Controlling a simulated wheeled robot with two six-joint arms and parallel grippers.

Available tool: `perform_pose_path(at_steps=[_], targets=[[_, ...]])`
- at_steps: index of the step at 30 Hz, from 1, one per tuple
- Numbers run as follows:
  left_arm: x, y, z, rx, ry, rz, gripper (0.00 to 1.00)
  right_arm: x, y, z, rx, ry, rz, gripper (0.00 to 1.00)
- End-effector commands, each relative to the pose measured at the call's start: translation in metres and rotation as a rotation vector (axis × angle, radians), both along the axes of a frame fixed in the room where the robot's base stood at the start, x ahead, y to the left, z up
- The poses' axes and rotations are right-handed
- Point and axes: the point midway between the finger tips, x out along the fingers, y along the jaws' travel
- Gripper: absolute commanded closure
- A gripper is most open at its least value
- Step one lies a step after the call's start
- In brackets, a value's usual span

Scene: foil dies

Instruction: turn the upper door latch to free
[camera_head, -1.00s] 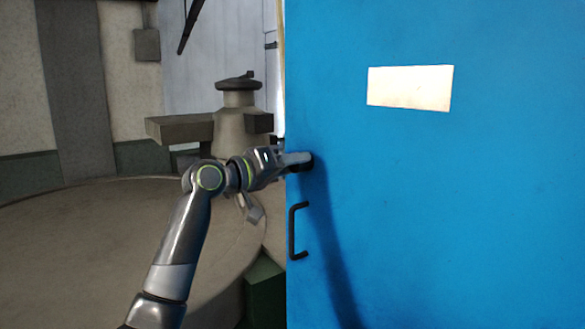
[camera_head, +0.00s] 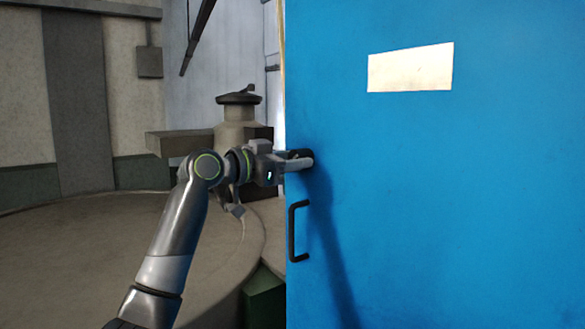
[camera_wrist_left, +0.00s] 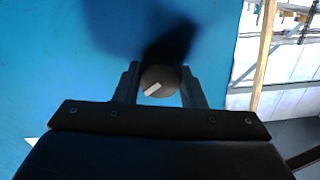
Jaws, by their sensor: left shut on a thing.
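The upper door latch is a dark round knob with a pale bar mark on its face (camera_wrist_left: 160,81). It sits on the blue door (camera_head: 450,200) near its left edge. My left gripper (camera_head: 302,160) is at the knob, above the black door handle (camera_head: 294,231). In the left wrist view the two fingers of my left gripper (camera_wrist_left: 160,88) stand on either side of the knob, shut on it. The pale mark is slanted in that view. In the head view the fingers partly cover the knob. My right gripper is not in view.
A pale blank plate (camera_head: 410,68) is fixed high on the door. Left of the door stand a grey-brown machine (camera_head: 238,125) and a wide round platform (camera_head: 100,250). A dark green block (camera_head: 264,296) lies low beside the door edge.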

Motion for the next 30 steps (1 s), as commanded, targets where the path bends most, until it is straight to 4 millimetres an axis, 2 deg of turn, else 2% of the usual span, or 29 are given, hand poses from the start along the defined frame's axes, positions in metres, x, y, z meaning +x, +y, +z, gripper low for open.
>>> perform_pose_path(at_steps=[15, 30], targets=[[0.0, 0.0, -0.001, 0.256, -0.353, -0.001, 0.86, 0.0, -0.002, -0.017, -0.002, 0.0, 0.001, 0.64], [0.0, 0.0, -0.001, 0.355, -0.487, -0.001, 0.86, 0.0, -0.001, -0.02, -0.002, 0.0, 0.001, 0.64]])
